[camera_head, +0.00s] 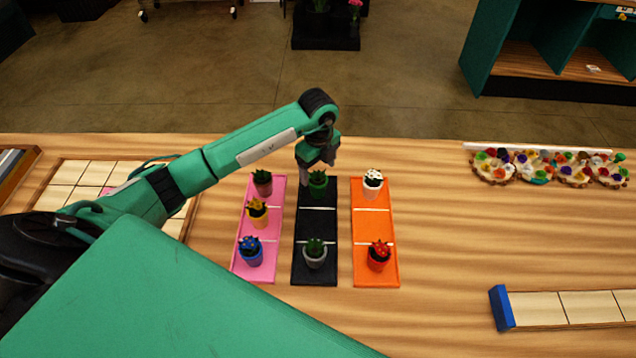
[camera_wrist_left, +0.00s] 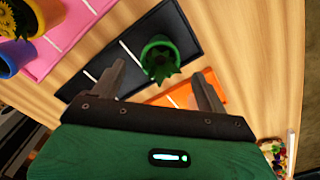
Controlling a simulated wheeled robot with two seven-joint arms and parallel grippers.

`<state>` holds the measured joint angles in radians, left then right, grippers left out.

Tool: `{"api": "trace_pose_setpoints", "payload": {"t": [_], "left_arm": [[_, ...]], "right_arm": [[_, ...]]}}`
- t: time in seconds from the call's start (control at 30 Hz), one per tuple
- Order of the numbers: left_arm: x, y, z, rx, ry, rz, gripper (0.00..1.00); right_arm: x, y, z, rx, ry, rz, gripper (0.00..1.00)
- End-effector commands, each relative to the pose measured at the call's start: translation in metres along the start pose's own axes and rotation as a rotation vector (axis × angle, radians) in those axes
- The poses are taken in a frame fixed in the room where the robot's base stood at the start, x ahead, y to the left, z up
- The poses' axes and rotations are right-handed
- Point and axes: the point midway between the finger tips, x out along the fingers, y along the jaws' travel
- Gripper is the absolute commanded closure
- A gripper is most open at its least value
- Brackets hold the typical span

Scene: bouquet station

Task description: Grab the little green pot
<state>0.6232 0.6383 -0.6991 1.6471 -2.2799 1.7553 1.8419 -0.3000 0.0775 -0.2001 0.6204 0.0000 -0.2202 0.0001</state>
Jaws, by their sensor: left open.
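The little green pot (camera_head: 318,188) holds a green plant and stands upright at the far end of the black tray (camera_head: 315,223). In the left wrist view the green pot (camera_wrist_left: 160,55) sits beyond the fingertips, roughly between them from side to side. My left gripper (camera_head: 318,163) is just above and behind the pot in the head view and partly overlaps it. In the left wrist view my left gripper (camera_wrist_left: 160,75) has its two fingers wide apart with nothing between them. My right gripper is not in view.
A pink tray (camera_head: 243,232) with several pots lies left of the black tray. An orange tray (camera_head: 375,222) with a white pot (camera_head: 372,186) and a red pot (camera_head: 378,258) lies right. A grey pot (camera_head: 315,256) stands on the black tray's near end.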

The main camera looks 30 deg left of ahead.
Motion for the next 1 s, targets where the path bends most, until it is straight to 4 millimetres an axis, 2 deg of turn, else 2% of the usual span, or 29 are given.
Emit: {"api": "trace_pose_setpoints", "payload": {"t": [0.1, 0.3, 0.6, 0.9, 1.0], "left_arm": [[0.011, 0.0, 0.001, -0.002, 0.001, 0.006, 0.24], [0.038, 0.0, 0.002, -0.001, 0.0, 0.004, 0.24], [0.045, -0.001, 0.002, 0.0, -0.001, 0.001, 0.24], [0.044, -0.001, 0.002, 0.0, -0.001, 0.001, 0.83], [0.043, -0.001, 0.002, 0.0, -0.001, 0.0, 0.83]], "right_arm": [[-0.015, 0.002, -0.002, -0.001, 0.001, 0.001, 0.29], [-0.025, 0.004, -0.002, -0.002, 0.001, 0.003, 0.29], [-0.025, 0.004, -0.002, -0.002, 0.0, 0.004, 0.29], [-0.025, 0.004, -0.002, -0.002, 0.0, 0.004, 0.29], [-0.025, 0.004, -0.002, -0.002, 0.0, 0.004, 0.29]]}}
